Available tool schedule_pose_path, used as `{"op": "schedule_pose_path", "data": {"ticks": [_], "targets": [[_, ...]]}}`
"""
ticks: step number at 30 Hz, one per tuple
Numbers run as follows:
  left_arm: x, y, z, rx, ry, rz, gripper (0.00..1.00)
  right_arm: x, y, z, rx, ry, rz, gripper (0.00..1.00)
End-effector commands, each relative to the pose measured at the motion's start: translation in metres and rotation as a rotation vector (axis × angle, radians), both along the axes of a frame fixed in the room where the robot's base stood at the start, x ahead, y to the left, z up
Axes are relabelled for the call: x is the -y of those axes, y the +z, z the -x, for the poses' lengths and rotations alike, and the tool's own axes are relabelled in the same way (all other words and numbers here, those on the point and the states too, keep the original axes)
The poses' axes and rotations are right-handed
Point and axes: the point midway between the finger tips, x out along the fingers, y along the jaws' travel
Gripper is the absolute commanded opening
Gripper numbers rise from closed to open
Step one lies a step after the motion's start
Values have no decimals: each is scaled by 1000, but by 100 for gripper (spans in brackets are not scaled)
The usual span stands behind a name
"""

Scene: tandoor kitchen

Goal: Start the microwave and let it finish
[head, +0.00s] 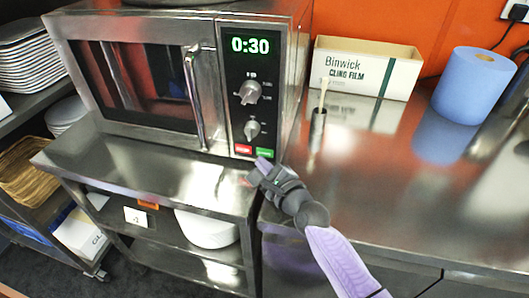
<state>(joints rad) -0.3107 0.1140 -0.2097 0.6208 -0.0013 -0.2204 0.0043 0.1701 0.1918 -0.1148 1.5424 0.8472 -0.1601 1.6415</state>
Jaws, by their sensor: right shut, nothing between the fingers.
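The steel microwave (215,140) stands on a steel shelf unit, its door shut with a vertical handle (194,95). Its display (250,45) reads 0:30 in green. Below are two knobs, a red button (243,149) and a green button (264,153). My right gripper (262,167) is shut and empty, its tip just below and close to the green button. I cannot tell whether it touches the panel. The cavity behind the dark door window (140,85) is hard to make out. My left gripper is not in view.
A Cling Film box (365,68), a blue paper roll (472,85) and a small dark holder (318,130) with a stick in it stand on the steel counter (400,190) to the right. Stacked plates (28,60) are on a rack at left. The counter's front is clear.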

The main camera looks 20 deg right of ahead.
Motion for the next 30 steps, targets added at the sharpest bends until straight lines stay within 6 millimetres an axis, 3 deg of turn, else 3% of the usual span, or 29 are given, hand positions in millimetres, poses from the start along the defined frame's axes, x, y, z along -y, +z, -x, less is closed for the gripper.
{"op": "schedule_pose_path", "data": {"ticks": [30], "targets": [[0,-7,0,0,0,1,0,8,0,-11,0,-1,1,0]]}}
